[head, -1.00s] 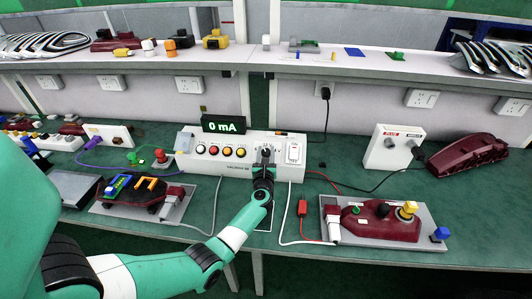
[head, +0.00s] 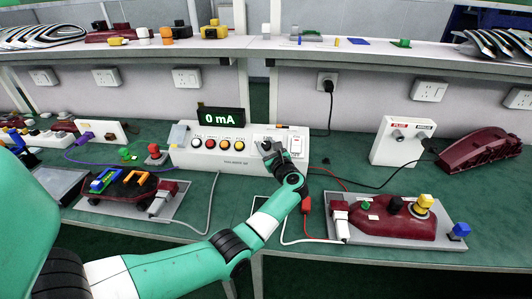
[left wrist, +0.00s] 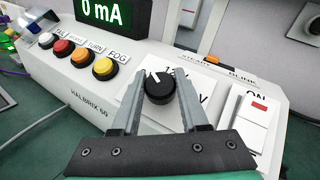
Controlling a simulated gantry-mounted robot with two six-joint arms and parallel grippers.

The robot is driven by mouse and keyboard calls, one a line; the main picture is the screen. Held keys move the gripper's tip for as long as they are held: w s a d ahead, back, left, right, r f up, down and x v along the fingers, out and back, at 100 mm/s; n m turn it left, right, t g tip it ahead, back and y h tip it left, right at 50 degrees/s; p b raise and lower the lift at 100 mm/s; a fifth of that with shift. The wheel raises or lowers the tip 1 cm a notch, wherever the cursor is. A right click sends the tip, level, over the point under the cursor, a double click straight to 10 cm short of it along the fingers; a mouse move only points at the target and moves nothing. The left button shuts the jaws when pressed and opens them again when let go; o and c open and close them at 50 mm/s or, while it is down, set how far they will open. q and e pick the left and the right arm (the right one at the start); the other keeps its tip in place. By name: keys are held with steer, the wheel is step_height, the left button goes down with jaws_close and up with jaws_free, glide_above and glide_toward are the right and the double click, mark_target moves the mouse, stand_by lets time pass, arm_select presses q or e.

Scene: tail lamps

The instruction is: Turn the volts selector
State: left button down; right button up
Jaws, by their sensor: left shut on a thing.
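The volts selector is a round black knob (left wrist: 160,88) with a white pointer mark toward the upper left of the left wrist view. It stands on a white label plate, whose voltage lettering is partly hidden by my fingers. My left gripper (left wrist: 162,92) is shut on the knob, one finger on each side. In the head view my left gripper (head: 272,152) is at the right part of the white control box (head: 215,160) and largely covers the knob. The green display (head: 221,118) on the box reads 0 mA. My right gripper is not in view.
Coloured buttons (left wrist: 84,55) sit left of the knob, and a white rocker switch (left wrist: 254,118) marked ON sits to its right. A maroon lamp on a grey plate (head: 430,243) lies at front right. A red connector (head: 306,205) and cables lie near my wrist.

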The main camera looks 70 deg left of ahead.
arm_select(q)
steer(key=shift+n+g, duration=0.3)
steer(key=shift+c, duration=2.1)
jaws_free()
steer(key=w+d+p, duration=0.1)
steer(key=d+p, duration=0.2)
steer(key=d, duration=0.8)
steer(key=shift+w+d+r, duration=0.15)
steer(key=shift+d+r, duration=0.1)
steer(key=shift+r, duration=0.15)
steer(key=shift+r, duration=0.1)
